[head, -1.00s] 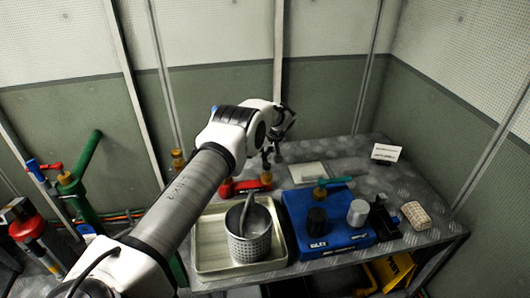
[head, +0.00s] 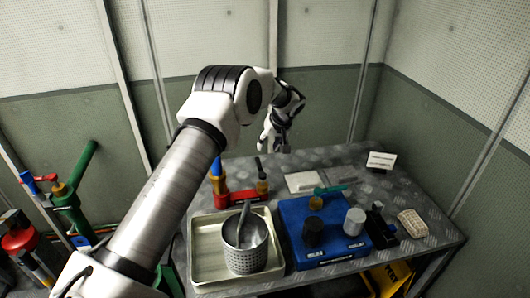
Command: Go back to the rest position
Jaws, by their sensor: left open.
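My left arm comes in from the lower left, and my left gripper (head: 274,140) is raised above the back of the metal workbench (head: 425,203). It is open and nothing shows between its fingers. It is above and behind a red tool (head: 236,198) on the bench, apart from it. My right gripper is not in the picture.
A metal tray (head: 208,274) holds a perforated basket (head: 247,258). A beige block (head: 412,223) and a white card (head: 381,160) are further right. Green pipework (head: 83,166) stands left.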

